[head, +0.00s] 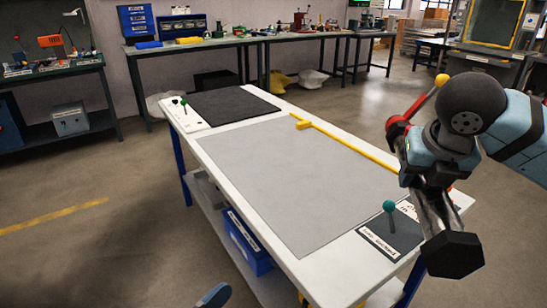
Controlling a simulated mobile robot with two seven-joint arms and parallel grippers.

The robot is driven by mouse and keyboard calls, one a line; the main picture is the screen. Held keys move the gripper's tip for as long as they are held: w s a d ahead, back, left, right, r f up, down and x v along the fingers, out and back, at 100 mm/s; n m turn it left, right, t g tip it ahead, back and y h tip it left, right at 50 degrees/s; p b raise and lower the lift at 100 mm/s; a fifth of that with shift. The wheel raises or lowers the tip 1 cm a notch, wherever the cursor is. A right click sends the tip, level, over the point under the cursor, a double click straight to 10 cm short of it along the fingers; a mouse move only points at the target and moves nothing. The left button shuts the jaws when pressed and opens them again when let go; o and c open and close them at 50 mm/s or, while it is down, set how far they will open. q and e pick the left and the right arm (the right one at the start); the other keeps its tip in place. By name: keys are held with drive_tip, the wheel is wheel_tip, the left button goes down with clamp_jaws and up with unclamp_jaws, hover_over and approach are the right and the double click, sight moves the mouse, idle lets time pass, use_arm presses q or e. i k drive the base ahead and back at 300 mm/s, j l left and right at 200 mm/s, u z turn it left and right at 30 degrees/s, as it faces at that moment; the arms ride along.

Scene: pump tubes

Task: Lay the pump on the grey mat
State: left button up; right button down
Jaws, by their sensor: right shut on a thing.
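My right gripper (432,190) is at the right, over the near right end of the white table, and is shut on the pump. Of the pump, a red part (397,128) with a yellow ball-tipped lever shows left of my wrist, and a black hexagonal end (452,254) shows below. The gripper hides much of its middle. The pump is in the air, right of the grey mat (290,180). The mat lies flat and bare on the table.
A yellow rail (345,142) runs along the mat's right edge. A teal ball on a post (389,206) stands on a dark labelled plate at the near end. A black mat (232,104) and a green-knobbed white plate (183,116) lie at the far end.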

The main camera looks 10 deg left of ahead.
sight(286, 171)
drive_tip(key=i+j, duration=0.3)
drive_tip(key=j, duration=0.15)
drive_tip(key=i+j, duration=0.35)
drive_tip(key=j, duration=0.15)
drive_tip(key=i+j, duration=0.3)
drive_tip(key=j, duration=0.15)
